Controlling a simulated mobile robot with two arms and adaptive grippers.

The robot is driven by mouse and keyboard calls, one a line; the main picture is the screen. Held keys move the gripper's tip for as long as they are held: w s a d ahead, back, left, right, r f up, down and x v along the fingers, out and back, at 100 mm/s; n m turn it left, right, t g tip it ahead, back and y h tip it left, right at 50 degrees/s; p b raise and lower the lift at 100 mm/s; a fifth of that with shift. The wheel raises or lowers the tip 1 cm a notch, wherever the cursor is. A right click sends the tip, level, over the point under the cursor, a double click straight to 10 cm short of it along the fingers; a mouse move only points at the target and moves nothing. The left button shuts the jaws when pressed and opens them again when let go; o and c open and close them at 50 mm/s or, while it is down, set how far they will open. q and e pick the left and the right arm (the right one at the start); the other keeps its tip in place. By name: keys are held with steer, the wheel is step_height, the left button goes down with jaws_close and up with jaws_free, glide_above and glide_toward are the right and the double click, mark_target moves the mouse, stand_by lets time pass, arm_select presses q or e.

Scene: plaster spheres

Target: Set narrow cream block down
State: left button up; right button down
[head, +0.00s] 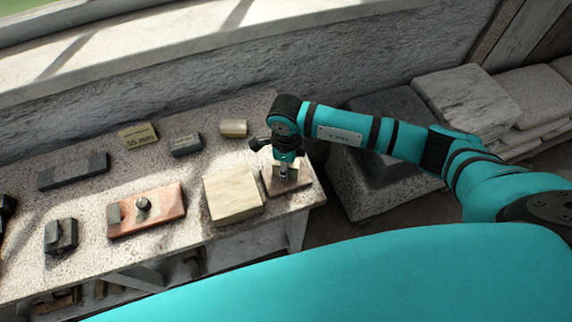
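The narrow cream block (294,166) is at my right gripper, low over a brownish slab (301,180) at the right end of the stone-topped table. My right gripper (284,173) points down, with a finger in front of the block and cream showing on both sides of it. It looks shut on the block. The far finger is hidden, and I cannot tell whether the block's underside touches the slab. My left gripper is not in view.
A large cream block (232,193) stands just left of the slab. A small cream block (233,128), a grey block (186,144) and a labelled block (138,135) stand behind. A reddish slab (147,210) lies left. The table (85,205) ends just right of the brownish slab.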

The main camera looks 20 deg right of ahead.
steer(key=shift+f+b, duration=0.5)
steer(key=shift+f, duration=0.05)
steer(key=c, duration=0.9)
jaws_free()
steer(key=shift+r, duration=0.15)
steer(key=shift+r+p, duration=1.25)
steer(key=shift+r, duration=0.65)
